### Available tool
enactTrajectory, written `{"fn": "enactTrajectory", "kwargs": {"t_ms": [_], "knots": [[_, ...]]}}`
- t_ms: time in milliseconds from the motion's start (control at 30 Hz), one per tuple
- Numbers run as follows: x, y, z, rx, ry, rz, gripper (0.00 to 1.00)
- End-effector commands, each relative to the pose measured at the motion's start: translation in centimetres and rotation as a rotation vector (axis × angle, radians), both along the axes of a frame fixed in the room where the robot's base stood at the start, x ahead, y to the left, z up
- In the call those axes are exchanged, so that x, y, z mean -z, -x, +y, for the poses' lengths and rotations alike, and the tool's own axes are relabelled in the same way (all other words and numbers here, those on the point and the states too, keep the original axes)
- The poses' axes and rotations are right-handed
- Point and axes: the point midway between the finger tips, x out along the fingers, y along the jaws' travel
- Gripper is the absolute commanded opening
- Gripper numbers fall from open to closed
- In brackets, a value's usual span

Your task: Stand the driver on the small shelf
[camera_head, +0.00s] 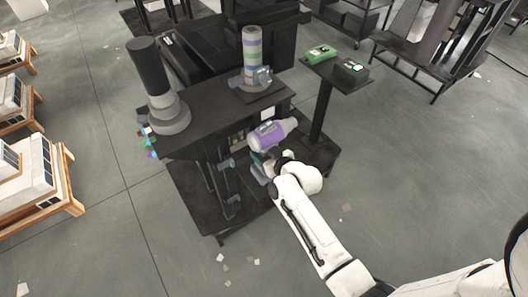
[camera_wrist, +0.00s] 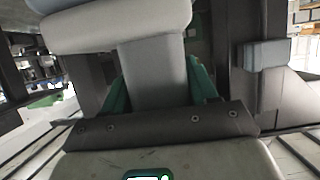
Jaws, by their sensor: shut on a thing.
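The driver (camera_head: 268,137) has a purple and pale grey body and lies roughly sideways in front of the dark bench, at mid-picture in the head view. My gripper (camera_head: 263,162) is just below it, shut on its handle. In the wrist view the grey handle (camera_wrist: 155,72) stands between the green fingers of my gripper (camera_wrist: 158,92), with the rounded body (camera_wrist: 120,22) across the top. The small shelf (camera_head: 348,87) appears to be the black plate on a post to the right, above and apart from the driver. It bears a green item (camera_head: 320,54) and a black-and-green item (camera_head: 350,71).
The dark bench (camera_head: 205,107) carries a black column on a grey base (camera_head: 168,115) and a striped cylinder (camera_head: 250,50). Its lower frame is close to my gripper. A black rack (camera_head: 430,65) stands at the far right. The floor at right is mostly open.

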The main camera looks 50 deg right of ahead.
Motion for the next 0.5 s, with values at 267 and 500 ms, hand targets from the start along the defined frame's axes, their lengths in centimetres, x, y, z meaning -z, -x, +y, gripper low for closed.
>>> {"fn": "enactTrajectory", "kwargs": {"t_ms": [267,500], "knots": [[0.27,0.02,0.04,0.000,0.000,0.001,0.66],[0.27,0.03,0.03,0.000,0.000,0.001,0.83]]}}
